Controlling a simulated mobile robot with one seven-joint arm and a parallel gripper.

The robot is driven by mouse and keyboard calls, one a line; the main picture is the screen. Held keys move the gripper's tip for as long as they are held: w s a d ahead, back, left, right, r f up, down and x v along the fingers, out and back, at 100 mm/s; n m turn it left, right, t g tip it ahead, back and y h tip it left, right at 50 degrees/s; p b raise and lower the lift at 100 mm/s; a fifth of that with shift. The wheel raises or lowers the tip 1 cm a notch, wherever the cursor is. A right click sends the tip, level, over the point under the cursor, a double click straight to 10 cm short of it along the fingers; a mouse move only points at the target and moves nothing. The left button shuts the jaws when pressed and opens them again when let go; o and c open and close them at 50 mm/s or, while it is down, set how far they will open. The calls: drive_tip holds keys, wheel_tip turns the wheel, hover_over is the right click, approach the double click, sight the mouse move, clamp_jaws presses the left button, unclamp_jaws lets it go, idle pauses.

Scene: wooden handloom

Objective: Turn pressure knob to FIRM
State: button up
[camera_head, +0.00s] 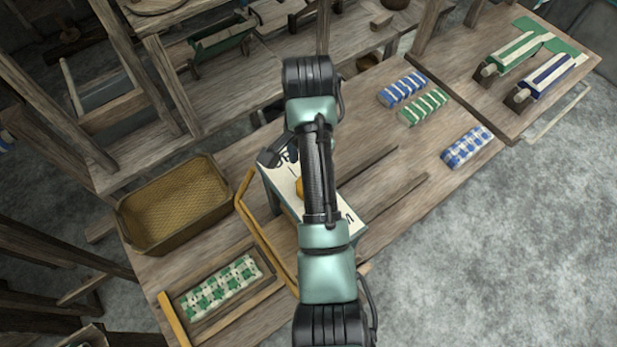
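A pale panel box (281,180) with a green edge stands on the wooden bench. Part of an orange knob (299,187) shows on the panel, just left of my arm. My arm crosses in front of the panel and hides much of its middle, along with part of the knob. Dark marks show on the panel's right end, but I cannot read a FIRM label or tell the knob's setting. A dark end part of my arm, apparently my gripper (272,157), shows at the panel's upper left. Its fingers are not clear, and I cannot tell if it touches anything.
A brown mesh-bottomed basket (131,226) sits left of the panel. A green-and-white patterned cloth (222,287) lies in a tray at the front left. Blue (403,90) and green (424,107) folded cloths lie at the right. Wooden loom posts (150,75) stand behind.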

wheel_tip(320, 180, up, 6)
drive_tip(key=p, duration=0.4)
drive_tip(key=shift+r+p, duration=0.25)
drive_tip(key=shift+p, duration=0.1)
